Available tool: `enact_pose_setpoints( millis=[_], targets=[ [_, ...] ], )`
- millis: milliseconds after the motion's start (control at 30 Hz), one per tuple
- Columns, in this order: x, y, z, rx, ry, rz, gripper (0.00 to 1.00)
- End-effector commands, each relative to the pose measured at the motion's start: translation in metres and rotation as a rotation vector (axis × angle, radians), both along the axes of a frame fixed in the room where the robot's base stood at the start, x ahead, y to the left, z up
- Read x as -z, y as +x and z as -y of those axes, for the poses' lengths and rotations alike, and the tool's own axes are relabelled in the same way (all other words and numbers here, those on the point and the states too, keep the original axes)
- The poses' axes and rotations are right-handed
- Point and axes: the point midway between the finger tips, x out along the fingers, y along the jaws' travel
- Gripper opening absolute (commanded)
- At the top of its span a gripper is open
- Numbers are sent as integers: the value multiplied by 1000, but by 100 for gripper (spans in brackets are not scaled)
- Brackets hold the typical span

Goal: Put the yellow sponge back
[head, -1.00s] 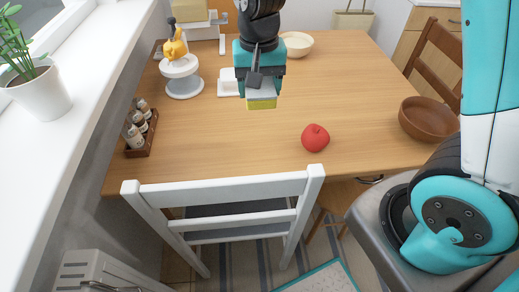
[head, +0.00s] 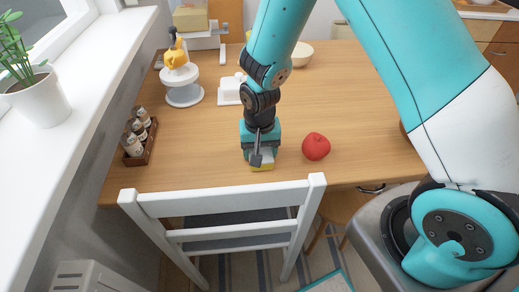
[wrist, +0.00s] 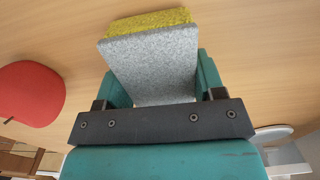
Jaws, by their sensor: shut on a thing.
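The yellow sponge (head: 262,167) has a yellow layer and a grey layer. In the wrist view the grey face of the sponge (wrist: 152,62) fills the space between the teal fingers, with the yellow layer beyond it. My gripper (head: 261,155) is shut on the sponge, near the front edge of the table, left of a red apple-like fruit (head: 316,146). My gripper (wrist: 160,85) hides part of the sponge in both views. I cannot tell whether the sponge touches the table.
A white chair (head: 225,199) stands at the table's front edge. A bottle rack (head: 140,150) is at the left. A white stand (head: 184,95), a white dish (head: 229,92) and a pale bowl (head: 301,53) are farther back. My arm covers the right side.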

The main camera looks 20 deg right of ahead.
Motion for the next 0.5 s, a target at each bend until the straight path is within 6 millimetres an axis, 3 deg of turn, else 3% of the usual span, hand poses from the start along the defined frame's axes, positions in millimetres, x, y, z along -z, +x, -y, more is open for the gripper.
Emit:
enact_pose_setpoints(
  millis=[300,333,400,500],
  targets=[
    [4,0,0,0,0,0,37],
    [3,0,0,0,0,0,70],
    [2,0,0,0,0,0,86],
    [2,0,0,0,0,0,88]
  ],
)
